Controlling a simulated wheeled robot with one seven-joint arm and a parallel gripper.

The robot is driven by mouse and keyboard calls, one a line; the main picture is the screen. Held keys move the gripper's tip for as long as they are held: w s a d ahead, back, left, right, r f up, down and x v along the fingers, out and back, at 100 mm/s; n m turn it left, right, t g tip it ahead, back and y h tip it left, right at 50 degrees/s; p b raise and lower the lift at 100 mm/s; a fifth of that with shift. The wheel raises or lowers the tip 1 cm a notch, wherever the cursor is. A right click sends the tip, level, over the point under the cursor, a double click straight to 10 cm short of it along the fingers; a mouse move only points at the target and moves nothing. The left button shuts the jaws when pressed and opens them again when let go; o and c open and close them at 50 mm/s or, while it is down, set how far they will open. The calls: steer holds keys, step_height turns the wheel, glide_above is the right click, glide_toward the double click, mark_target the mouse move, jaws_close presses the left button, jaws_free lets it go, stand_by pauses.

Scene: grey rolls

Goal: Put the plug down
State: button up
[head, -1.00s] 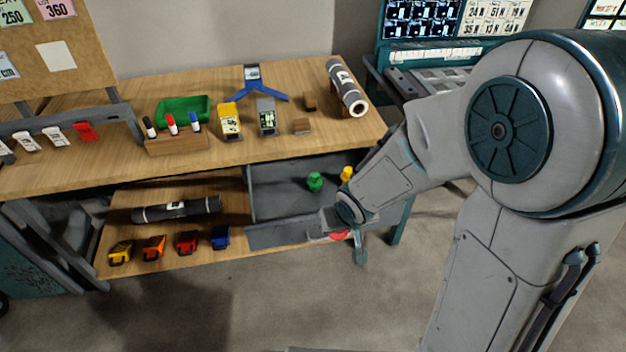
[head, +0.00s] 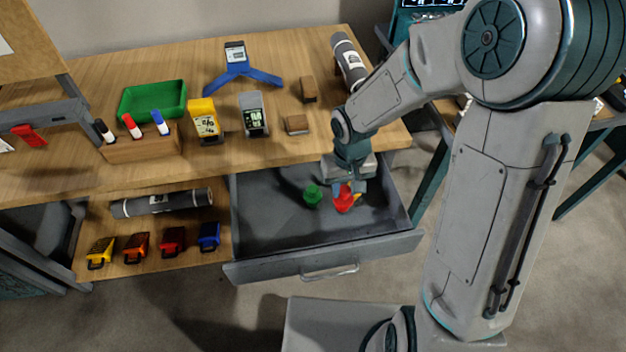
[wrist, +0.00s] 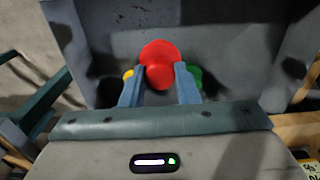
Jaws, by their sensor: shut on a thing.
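My gripper (head: 350,188) is shut on a red plug (head: 343,202), over the open drawer (head: 270,230) of the workbench. In the wrist view, the red plug (wrist: 159,70) sits between the two blue fingers of my gripper (wrist: 160,82). A green plug (head: 313,195) stands in the drawer just left of the red one. A yellow plug (head: 357,201) shows partly behind the red plug and my gripper. I cannot tell whether the red plug touches the drawer floor.
The drawer's left part is clear. The bench top (head: 260,150) overhangs the back of the drawer. A shelf left of it holds a grey roll (head: 162,203) and several coloured padlocks (head: 137,245). A green tray (head: 152,100) and meters stand on top.

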mark_target(343, 202)
step_height(343, 202, down, 7)
steer(key=shift+w+r+b, duration=0.1)
steer(key=shift+w+b, duration=0.05)
steer(key=shift+b, duration=0.25)
steer(key=shift+f, duration=1.8)
steer(key=shift+c, duration=0.2)
steer(key=o, duration=0.9)
steer(key=shift+c, duration=0.2)
steer(key=shift+r, duration=0.1)
step_height(343, 202, up, 12)
steer(key=shift+f+p, duration=0.1)
steer(key=shift+p, duration=0.6)
steer(key=shift+d+r, duration=0.25)
steer(key=shift+r, duration=0.15)
steer(key=s+d+r+m+t, duration=0.2)
steer(key=s+d+r+m, duration=0.1)
steer(key=s+d+r, duration=0.8)
step_height(343, 202, up, 4)
steer(key=shift+s+d+r+t, duration=0.1)
steer(key=shift+s+d+t, duration=0.15)
steer(key=shift+s, duration=0.35)
